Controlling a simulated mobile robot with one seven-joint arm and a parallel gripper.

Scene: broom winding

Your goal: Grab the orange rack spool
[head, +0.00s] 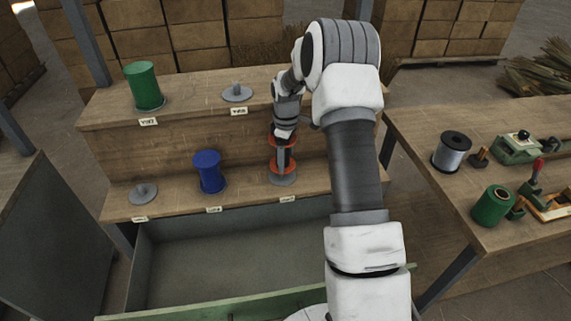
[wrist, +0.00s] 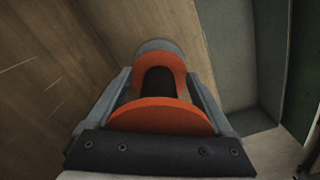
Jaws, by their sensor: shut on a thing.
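The orange rack spool (head: 283,167) has orange flanges and a dark core, and stands on the lower shelf at the right, over a grey round base. My gripper (head: 283,150) comes down on it from above and is shut on it. In the wrist view, my gripper's two fingers (wrist: 165,88) lie on either side of the dark core of the orange spool (wrist: 158,116), between the near and far flanges. The grey base (wrist: 155,46) shows past the far flange. In the head view, my arm and gripper hide part of the spool's top.
A blue spool (head: 209,172) stands left of it on the same shelf, and a green spool (head: 144,85) on the upper shelf. Empty holders (head: 237,93) and (head: 143,194) stand bare. A workbench (head: 440,190) at right holds a silver spool (head: 452,152), a green spool (head: 493,206) and tools.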

